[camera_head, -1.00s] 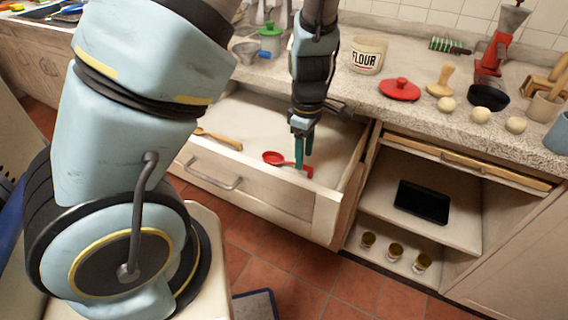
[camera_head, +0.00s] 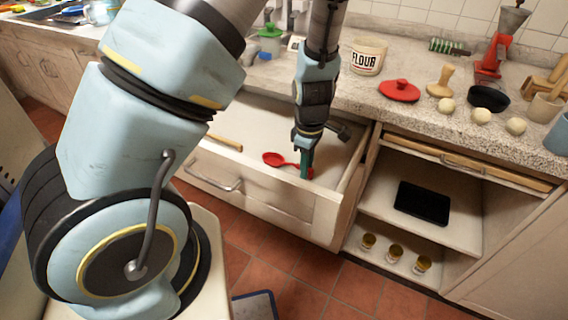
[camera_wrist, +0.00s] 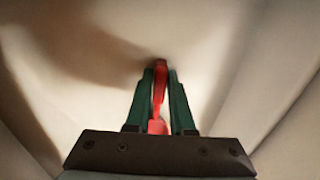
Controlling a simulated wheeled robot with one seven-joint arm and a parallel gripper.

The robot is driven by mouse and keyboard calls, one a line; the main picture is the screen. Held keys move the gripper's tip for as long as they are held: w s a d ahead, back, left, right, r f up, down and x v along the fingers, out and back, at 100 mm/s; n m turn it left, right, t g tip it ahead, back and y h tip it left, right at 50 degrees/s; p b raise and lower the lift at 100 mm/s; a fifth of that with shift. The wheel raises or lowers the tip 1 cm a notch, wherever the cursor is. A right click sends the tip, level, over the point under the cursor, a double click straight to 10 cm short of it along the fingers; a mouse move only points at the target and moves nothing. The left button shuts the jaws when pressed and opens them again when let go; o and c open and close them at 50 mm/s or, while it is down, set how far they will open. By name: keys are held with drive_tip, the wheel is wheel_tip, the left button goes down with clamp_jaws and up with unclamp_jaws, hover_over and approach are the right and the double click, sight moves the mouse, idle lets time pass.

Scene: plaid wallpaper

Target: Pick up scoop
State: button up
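The red scoop (camera_head: 273,159) lies in the open drawer, its round bowl to the left and its handle running right to my gripper (camera_head: 305,174). My gripper points down into the drawer at the handle's end. The handle's end is partly hidden by the fingers in the head view.
The drawer front (camera_head: 250,193) and side walls surround my gripper. A wooden utensil (camera_head: 226,143) lies at the drawer's left. An open cabinet with a black tray (camera_head: 422,203) stands right.

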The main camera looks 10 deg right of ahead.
clamp_jaws()
idle(0.9)
